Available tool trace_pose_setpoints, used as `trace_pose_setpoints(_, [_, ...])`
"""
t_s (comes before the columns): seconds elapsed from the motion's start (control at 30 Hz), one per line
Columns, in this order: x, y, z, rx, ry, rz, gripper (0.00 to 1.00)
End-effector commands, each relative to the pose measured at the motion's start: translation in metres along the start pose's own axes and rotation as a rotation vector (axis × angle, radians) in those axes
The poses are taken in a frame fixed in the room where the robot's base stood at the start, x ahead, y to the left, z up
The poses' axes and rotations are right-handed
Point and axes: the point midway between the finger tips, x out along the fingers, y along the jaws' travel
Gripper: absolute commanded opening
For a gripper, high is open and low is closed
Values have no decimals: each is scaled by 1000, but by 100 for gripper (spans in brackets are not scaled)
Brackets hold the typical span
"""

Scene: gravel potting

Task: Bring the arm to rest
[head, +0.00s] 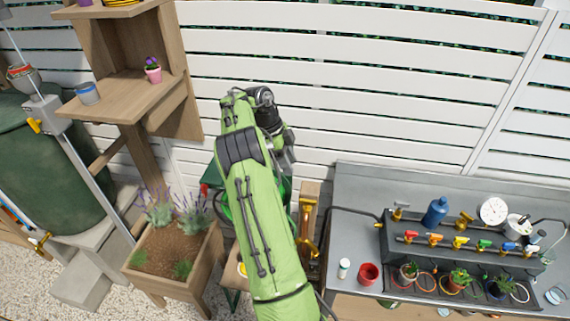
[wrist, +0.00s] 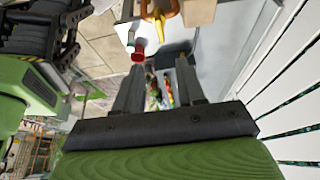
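My green arm (head: 262,215) rises from the bottom of the head view and bends at the top, in front of the white slatted fence. My gripper (wrist: 160,75) shows in the wrist view with its two grey fingers apart. Nothing is between the fingers; the bench and its small items show far behind the gap. In the head view I cannot make out the fingers, as the arm covers much of that area.
A grey bench (head: 350,225) with a valve rack, a red pot (head: 369,273) and a blue bottle (head: 436,212) stands at right. A wooden planter (head: 205,262) with lavender and a wooden shelf (head: 130,95) stand at left. The white fence (head: 400,90) is behind.

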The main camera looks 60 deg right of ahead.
Motion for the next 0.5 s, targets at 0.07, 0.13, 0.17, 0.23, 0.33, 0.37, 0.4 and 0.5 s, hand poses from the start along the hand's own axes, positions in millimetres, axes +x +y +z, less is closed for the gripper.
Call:
trace_pose_setpoints(0.07, [0, 0, 0, 1, 0, 0, 39])
trace_pose_setpoints(0.13, [0, 0, 0, 1, 0, 0, 39])
trace_pose_setpoints(0.17, [0, 0, 0, 1, 0, 0, 39])
trace_pose_setpoints(0.23, [0, 0, 0, 1, 0, 0, 39])
trace_pose_setpoints(0.33, [0, 0, 0, 1, 0, 0, 39])
trace_pose_setpoints(0.37, [0, 0, 0, 1, 0, 0, 39])
trace_pose_setpoints(0.4, [-1, 0, 0, -3, -1, -2, 39])
trace_pose_setpoints(0.5, [-18, 8, 4, -90, -20, -29, 39])
